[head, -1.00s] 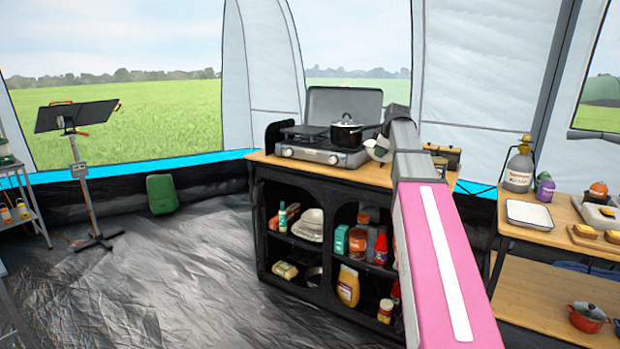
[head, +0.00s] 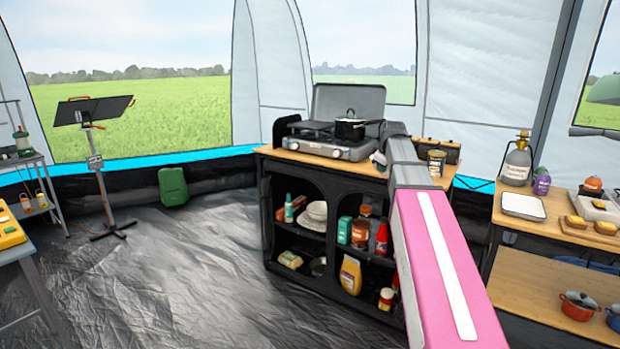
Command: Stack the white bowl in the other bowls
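A stack of pale bowls (head: 316,212) sits on the upper left shelf of the black cabinet. My pink and grey arm reaches forward over the right part of the cabinet. My gripper is hidden behind the arm's far end, so its fingers do not show. A small whitish piece (head: 378,159) peeks out left of the arm's end, in front of the stove. It may be part of the white bowl, but I cannot tell, nor whether it is held.
A stove (head: 330,140) with a black pot (head: 350,129) stands on the cabinet's wooden top (head: 290,154). Bottles and jars fill the right shelves. The floor in front is clear.

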